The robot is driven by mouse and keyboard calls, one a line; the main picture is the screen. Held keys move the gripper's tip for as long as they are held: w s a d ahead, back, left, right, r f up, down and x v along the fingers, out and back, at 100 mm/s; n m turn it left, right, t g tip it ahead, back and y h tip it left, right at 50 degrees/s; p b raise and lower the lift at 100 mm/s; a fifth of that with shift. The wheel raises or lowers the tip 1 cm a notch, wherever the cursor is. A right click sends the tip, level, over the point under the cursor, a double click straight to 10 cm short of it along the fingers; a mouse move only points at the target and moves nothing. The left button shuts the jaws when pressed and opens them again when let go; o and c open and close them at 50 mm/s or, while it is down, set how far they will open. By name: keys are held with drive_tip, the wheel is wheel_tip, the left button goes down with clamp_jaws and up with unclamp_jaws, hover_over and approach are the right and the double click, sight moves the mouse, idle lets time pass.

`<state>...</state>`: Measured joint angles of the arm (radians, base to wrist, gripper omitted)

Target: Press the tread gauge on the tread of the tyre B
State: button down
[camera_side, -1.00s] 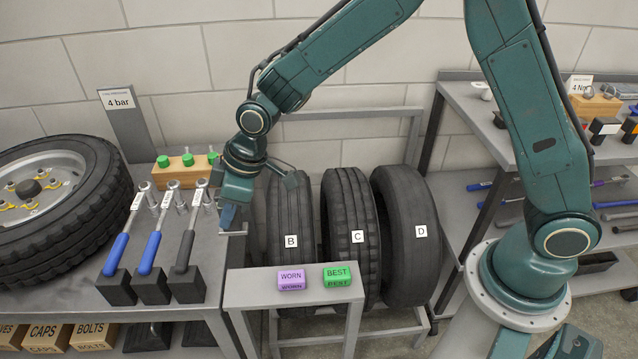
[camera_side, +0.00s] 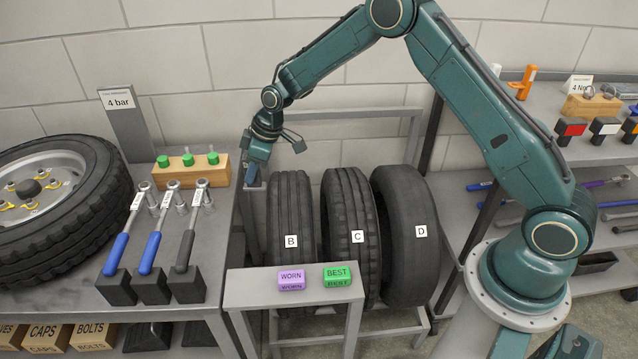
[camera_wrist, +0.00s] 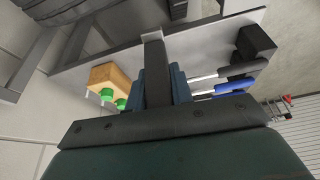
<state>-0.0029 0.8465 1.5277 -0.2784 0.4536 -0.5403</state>
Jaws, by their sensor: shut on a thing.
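Tyre B (camera_side: 290,215) stands upright at the left end of the tyre rack, with its ribbed tread showing and a white B label on it. My gripper (camera_side: 251,180) is up and to the left of tyre B, apart from its tread, with the fingers pointing down. In the wrist view my gripper (camera_wrist: 159,88) is shut on a dark grey bar, the tread gauge (camera_wrist: 155,65), which sticks out past the fingertips. In the side view the gauge is too small and hidden to make out clearly.
Tyres C (camera_side: 350,210) and D (camera_side: 408,205) stand right of B. A small stand (camera_side: 250,290) with purple WORN and green BEST blocks is in front. The left bench (camera_side: 215,265) carries wrenches, a wooden block with green-topped pieces and a wheel.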

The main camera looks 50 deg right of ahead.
drive_tip(key=w+d+f, duration=0.2)
drive_tip(key=d+f, duration=0.1)
drive_tip(key=d, duration=0.4)
drive_tip(key=w+d+f, duration=0.1)
drive_tip(key=d+f, duration=0.2)
drive_tip(key=d, duration=0.5)
drive_tip(key=shift+w, duration=0.35)
drive_tip(key=shift+a+f, duration=0.1)
drive_tip(key=shift+f, duration=0.05)
drive_tip(key=shift+f, duration=2.7)
drive_tip(key=shift+f, duration=0.75)
drive_tip(key=shift+r, duration=0.15)
drive_tip(key=shift+r, duration=2.95)
drive_tip(key=shift+a, duration=0.1)
